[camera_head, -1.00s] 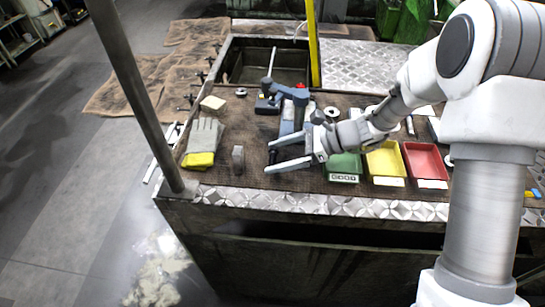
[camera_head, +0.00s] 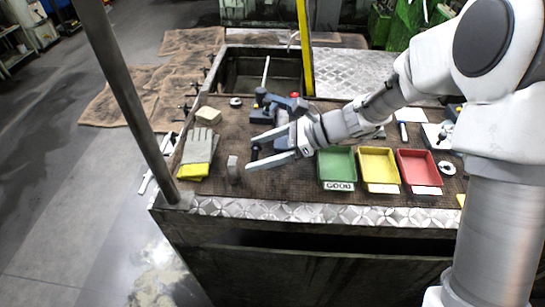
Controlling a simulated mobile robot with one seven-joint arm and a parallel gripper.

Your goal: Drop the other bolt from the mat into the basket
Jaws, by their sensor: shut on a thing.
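My gripper (camera_head: 249,153) is over the brown mat (camera_head: 290,185) on the workbench, with its fingers pointing left. A small dark piece (camera_head: 255,152), which looks like a bolt, shows between the fingertips, and the gripper is shut on it. Its shape is too small to make out fully. I cannot tell its height above the mat. The green tray (camera_head: 337,165), labelled GOOD, lies right of the gripper, followed by a yellow tray (camera_head: 378,165) and a red tray (camera_head: 419,168). I cannot make out a basket for certain.
A small grey block (camera_head: 233,170) stands just left of the fingertips. Gloves (camera_head: 199,150) and a pale block (camera_head: 208,115) lie farther left. A blue-grey device (camera_head: 272,103) stands behind the gripper, before a sunken metal basin (camera_head: 262,75). A yellow post (camera_head: 305,45) rises there.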

